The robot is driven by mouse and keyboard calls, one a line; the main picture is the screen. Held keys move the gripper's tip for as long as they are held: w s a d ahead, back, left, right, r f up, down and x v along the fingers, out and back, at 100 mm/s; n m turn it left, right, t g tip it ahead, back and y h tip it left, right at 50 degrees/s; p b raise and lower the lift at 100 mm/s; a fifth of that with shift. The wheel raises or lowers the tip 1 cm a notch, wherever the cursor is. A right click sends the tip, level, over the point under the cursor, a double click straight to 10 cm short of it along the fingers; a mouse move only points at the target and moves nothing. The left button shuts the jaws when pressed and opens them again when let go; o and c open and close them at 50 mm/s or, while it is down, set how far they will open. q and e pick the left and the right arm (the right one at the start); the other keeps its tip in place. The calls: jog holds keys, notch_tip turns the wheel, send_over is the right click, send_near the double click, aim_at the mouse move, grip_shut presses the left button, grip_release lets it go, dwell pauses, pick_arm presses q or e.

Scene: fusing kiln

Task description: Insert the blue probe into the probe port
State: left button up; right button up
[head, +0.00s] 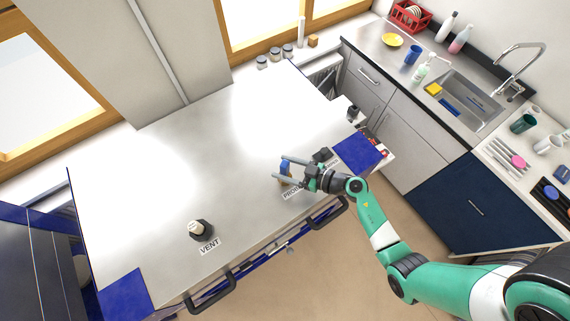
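My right gripper (279,171) is over the front part of the kiln's pale lid (190,150), beside a label that seems to read PROBE (291,193). Its two fingers are spread wide apart and point left. A small blue piece, apparently the blue probe (286,167), shows between the fingers, with a tan part below it. I cannot tell whether the fingers touch it. The probe port is not clearly visible; the gripper and the blue piece cover that spot. My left gripper is not in view.
A dark and cream plug (200,230) stands by the VENT label (210,246). Black handles (212,292) line the lid's front edge. A blue pad (358,153) lies right of the gripper. Small jars (275,55) stand at the back. The lid's middle is clear.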

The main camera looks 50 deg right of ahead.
dwell(0.4)
jog(key=shift+s+d+r, duration=0.15)
jog(key=shift+s, duration=0.2)
jog(key=p+v, duration=0.2)
jog(key=v, duration=0.9)
jog(key=shift+w, duration=0.1)
